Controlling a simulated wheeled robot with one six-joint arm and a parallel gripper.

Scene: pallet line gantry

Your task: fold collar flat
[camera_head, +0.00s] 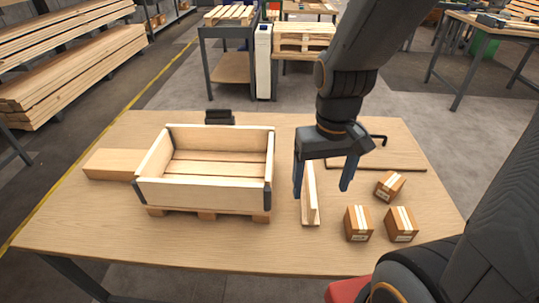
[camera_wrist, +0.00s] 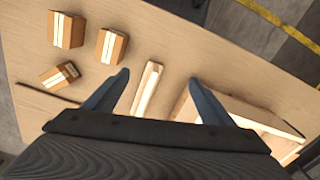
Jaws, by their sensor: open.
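The wooden collar (camera_head: 203,192) stands upright as a four-sided frame on a slatted pallet (camera_head: 208,215), with dark hinges at its corners. Part of it shows at the lower right of the wrist view (camera_wrist: 246,113), partly hidden by a finger. My gripper (camera_head: 322,190) is open and empty, to the right of the collar and apart from it. It also shows in the wrist view (camera_wrist: 160,78). A narrow wooden piece with an upright strip (camera_head: 311,196) lies below and between the fingers; its strip shows in the wrist view (camera_wrist: 148,88). I cannot tell how close the fingers are to it.
Three small cardboard boxes (camera_head: 358,223) sit at the right of the table (camera_head: 140,235). A dark rod (camera_head: 395,169) lies behind them. A wooden block (camera_head: 112,163) is left of the collar, and a black object (camera_head: 219,117) is behind it. The front strip of the table is clear.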

